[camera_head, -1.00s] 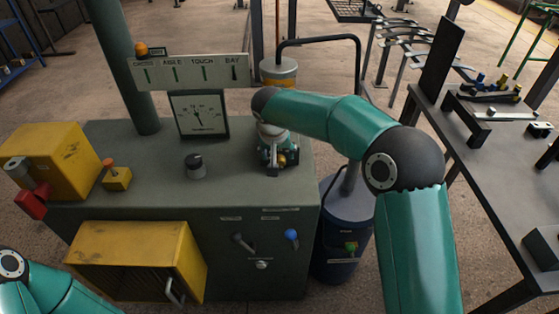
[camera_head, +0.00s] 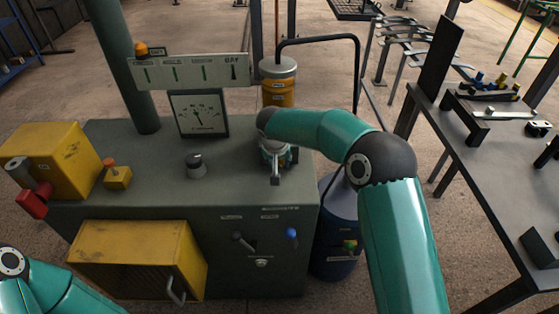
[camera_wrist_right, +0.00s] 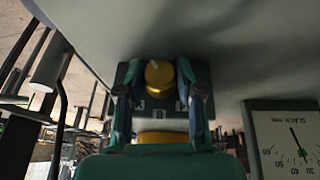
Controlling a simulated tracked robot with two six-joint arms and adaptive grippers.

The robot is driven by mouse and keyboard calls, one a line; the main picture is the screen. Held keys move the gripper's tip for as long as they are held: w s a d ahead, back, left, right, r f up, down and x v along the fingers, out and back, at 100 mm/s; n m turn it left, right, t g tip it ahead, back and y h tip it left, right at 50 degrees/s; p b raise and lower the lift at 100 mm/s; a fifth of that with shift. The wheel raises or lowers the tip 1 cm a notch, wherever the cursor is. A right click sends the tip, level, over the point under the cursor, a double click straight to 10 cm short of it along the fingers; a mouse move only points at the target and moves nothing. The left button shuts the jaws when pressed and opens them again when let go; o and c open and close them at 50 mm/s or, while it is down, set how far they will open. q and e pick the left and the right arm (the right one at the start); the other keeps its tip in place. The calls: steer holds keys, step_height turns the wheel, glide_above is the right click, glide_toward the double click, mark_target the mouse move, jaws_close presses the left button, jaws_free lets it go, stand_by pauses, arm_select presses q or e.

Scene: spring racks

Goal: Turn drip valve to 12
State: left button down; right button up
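In the right wrist view a round brass knob (camera_wrist_right: 160,77), possibly the drip valve, stands on a dark mount with small pale marks too small to read. My right gripper (camera_wrist_right: 160,92) has its fingers spread on either side of the knob, with a gap on both sides. In the head view this gripper (camera_head: 276,168) is low over the right part of the green machine top (camera_head: 130,180) and hides most of the knob. My left gripper is out of view; only my left arm shows at the bottom left.
A dial gauge (camera_head: 200,112) and a black knob (camera_head: 195,165) stand left of the right gripper. A yellow canister (camera_head: 278,85) and bent pipe are behind it. A blue drum (camera_head: 338,225) and dark bench (camera_head: 480,165) lie to the right. A yellow box (camera_head: 60,160) is at left.

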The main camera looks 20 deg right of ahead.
steer(key=c, duration=0.4)
steer(key=shift+a+f+h+b, duration=0.15)
steer(key=shift+f+h+b, duration=0.05)
steer(key=shift+h+b, duration=0.45)
steer(key=shift+r+n+g+h, duration=0.15)
steer(key=shift+n+g+h, duration=0.15)
steer(key=shift+h, duration=0.35)
steer(key=o, duration=1.2)
steer(key=shift+c, duration=0.2)
steer(key=shift+r, duration=0.1)
steer(key=v, duration=1.1)
steer(key=shift+a+r, duration=0.25)
steer(key=shift+r, duration=0.05)
